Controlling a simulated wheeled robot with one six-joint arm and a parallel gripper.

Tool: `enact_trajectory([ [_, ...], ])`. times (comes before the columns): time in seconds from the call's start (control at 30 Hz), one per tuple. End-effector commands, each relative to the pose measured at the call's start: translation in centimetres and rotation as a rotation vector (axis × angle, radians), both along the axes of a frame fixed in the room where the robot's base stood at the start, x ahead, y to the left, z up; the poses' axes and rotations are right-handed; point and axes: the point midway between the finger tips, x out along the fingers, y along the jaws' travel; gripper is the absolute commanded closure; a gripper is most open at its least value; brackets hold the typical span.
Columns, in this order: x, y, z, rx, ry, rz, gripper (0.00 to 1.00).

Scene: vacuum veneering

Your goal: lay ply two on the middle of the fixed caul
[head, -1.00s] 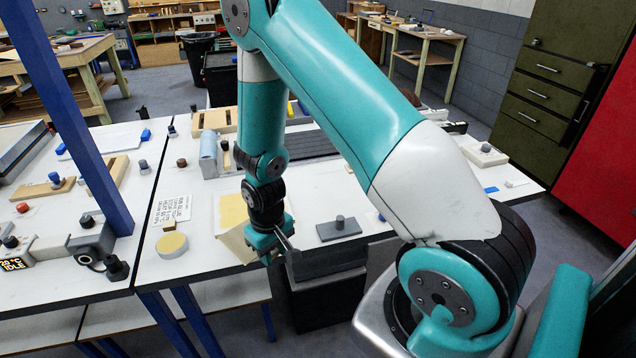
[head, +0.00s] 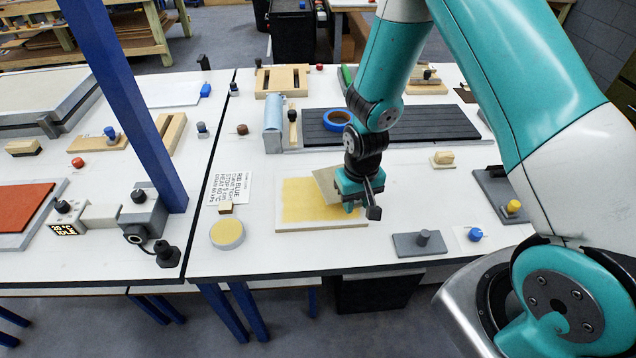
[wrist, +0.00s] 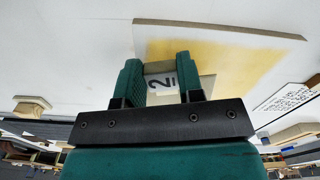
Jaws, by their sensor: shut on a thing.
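A pale flat board with a yellow patch on top (head: 284,225), which looks like the fixed caul, lies near the front of the white table. It also shows in the wrist view (wrist: 225,45). My gripper (head: 350,200) is above the board's right part. It is shut on a thin tan piece, ply two (head: 326,182), which is tilted in the head view. In the wrist view a white label with a "2" (wrist: 162,84) shows between the two teal fingers (wrist: 160,72). The fingers hide part of the ply; I cannot tell whether it touches the board.
A round yellow-topped disc (head: 227,234) and a printed card (head: 230,189) are left of the board. A grey plate with a knob (head: 420,244) is at its right front. A dark ribbed panel (head: 440,124) with a blue ring (head: 337,120) lies behind.

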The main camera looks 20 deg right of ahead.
Motion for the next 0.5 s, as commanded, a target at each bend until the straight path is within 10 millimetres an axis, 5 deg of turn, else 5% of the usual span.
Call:
enact_trajectory([
  [0.2, 0.2, 5.8, 2.1, 0.001, -0.003, -0.182, 0.95],
  [0.5, 0.0, 7.0, 2.4, 0.000, -0.002, -0.266, 0.95],
])
